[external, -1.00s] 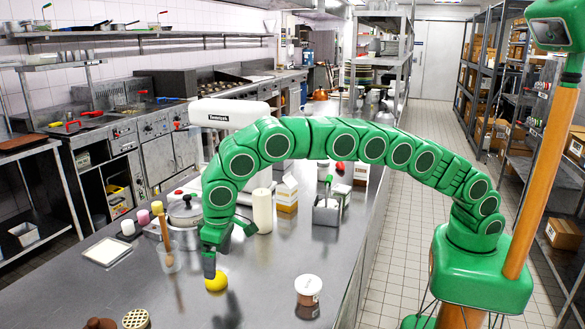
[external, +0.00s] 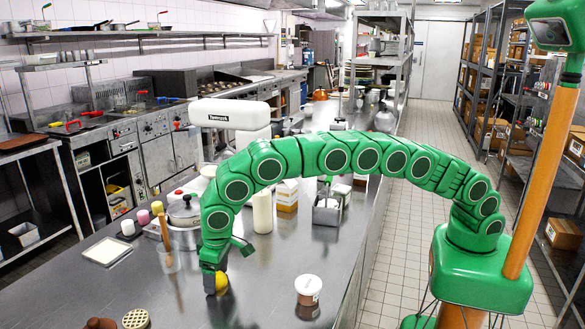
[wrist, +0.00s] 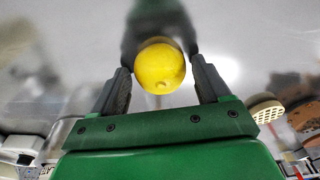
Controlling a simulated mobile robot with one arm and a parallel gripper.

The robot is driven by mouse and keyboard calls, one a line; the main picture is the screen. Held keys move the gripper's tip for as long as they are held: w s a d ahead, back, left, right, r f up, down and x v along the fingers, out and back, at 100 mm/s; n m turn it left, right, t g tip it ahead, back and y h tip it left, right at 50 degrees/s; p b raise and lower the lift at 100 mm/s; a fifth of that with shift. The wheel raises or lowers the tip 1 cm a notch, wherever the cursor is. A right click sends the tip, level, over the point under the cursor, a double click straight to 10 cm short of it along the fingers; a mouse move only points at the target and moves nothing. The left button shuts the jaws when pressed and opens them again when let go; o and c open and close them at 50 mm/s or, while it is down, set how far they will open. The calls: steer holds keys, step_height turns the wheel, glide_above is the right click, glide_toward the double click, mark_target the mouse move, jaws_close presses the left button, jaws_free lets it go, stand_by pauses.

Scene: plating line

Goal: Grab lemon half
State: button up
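The yellow lemon half (external: 222,282) sits on the steel counter, partly hidden behind my gripper (external: 213,285), which is low at the counter. In the wrist view the lemon half (wrist: 160,66) is round and yellow with a small nub at its lower edge. It lies between the tips of the two dark fingers of my gripper (wrist: 161,72). The fingers are apart, with a narrow gap showing on each side of the lemon half.
A lidded tub (external: 308,289) stands to the right on the counter. A clear container with a wooden-handled tool (external: 168,258) stands to the left, near a metal pot (external: 185,212) and white cylinder (external: 262,211). A perforated beige disc (external: 136,319) lies in front.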

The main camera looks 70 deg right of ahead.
steer(key=c, duration=0.8)
steer(key=shift+r, duration=0.15)
